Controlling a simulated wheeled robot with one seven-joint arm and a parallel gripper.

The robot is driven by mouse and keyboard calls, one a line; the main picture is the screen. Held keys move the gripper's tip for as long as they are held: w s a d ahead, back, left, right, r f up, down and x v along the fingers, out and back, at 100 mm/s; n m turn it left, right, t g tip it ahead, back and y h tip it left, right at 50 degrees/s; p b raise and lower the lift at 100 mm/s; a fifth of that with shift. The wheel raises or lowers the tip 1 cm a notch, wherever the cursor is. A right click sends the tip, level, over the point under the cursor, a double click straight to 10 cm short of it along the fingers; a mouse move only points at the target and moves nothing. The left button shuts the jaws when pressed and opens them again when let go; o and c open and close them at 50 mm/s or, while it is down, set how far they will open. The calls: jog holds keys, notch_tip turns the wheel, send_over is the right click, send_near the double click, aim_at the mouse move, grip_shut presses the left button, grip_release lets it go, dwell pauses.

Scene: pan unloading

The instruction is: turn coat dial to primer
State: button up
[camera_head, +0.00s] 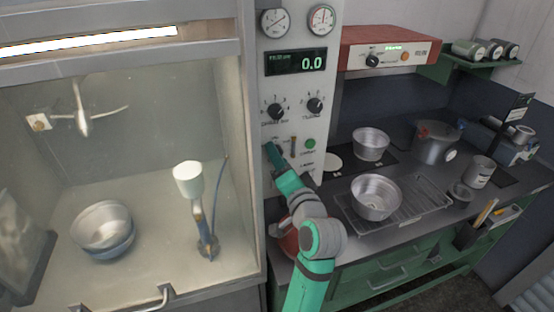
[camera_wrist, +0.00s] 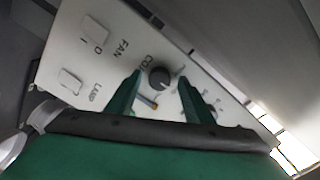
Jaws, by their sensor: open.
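The coat dial (camera_wrist: 159,77) is a small dark round knob on a pale panel, beside the partly covered label that starts "CO". My gripper (camera_wrist: 160,79) is open, with one green finger on either side of the dial in the wrist view. I cannot tell whether the fingers touch it. Small marks beside the right finger are too blurred to read, so the dial's setting is unclear. In the head view, my gripper (camera_head: 271,150) is at the lower part of the control panel (camera_head: 268,97), and I cannot make out the coat dial there.
FAN and LAMP switches (camera_wrist: 71,81) lie left of the dial. A small orange-tipped part (camera_wrist: 148,102) is just below it. Higher on the panel are two black knobs (camera_head: 275,111) and a display reading 0.0 (camera_head: 297,64). A booth (camera_head: 150,265) stands left, a counter with pans (camera_head: 376,198) right.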

jog(key=shift+w+a, duration=0.1)
jog(key=c, duration=1)
jog(key=shift+a, duration=0.1)
jog(key=shift+c, duration=0.2)
jog(key=shift+d, duration=0.2)
jog(key=shift+d+n, duration=0.25)
jog(key=shift+n, duration=0.25)
jog(key=shift+a+n, duration=0.15)
jog(key=shift+n, duration=2.25)
jog(key=shift+a+n, duration=0.15)
jog(key=shift+n, duration=2.25)
